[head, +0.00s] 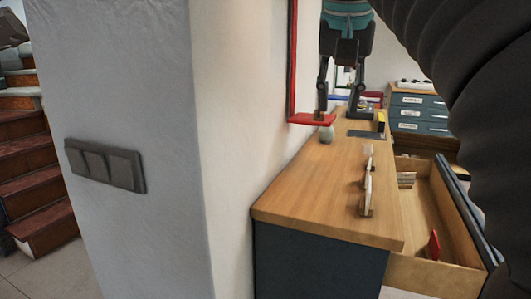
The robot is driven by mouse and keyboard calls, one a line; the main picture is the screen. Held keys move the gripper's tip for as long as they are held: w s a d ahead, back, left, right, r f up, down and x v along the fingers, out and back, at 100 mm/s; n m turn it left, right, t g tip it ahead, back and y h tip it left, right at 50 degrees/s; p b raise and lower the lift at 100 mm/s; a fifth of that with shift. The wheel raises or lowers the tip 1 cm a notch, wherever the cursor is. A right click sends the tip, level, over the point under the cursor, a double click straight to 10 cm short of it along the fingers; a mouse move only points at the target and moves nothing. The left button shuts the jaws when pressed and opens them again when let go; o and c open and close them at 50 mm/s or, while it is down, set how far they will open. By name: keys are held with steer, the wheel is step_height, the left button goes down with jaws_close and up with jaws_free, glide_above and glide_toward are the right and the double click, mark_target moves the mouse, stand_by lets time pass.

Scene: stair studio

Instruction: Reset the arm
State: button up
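My gripper (340,114) hangs at the top of the head view, above the far part of a wooden-topped dresser (320,205). It points down with its two dark fingers spread apart, and nothing shows between them. A teal band circles its body. A large dark ribbed part of my arm covers the upper right of the view.
A drawer (430,272) stands open on the dresser's right, holding a red item (433,244). Several small upright pieces (367,182) and a small vase (326,134) stand on top. A white wall with a switch panel (105,165) and stairs (35,170) are left.

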steer(key=s+d+f, duration=0.1)
steer(key=s+f, duration=0.4)
steer(key=f, duration=0.7)
steer(key=s+d+f+n, duration=0.1)
steer(key=s+f, duration=0.4)
steer(key=f, duration=0.7)
steer(key=s+d+f+n+t+y, duration=0.1)
steer(key=s+f, duration=0.4)
steer(key=f, duration=0.7)
steer(key=shift+s+d, duration=0.2)
steer(key=shift+d, duration=0.25)
steer(key=shift+s+d, duration=0.1)
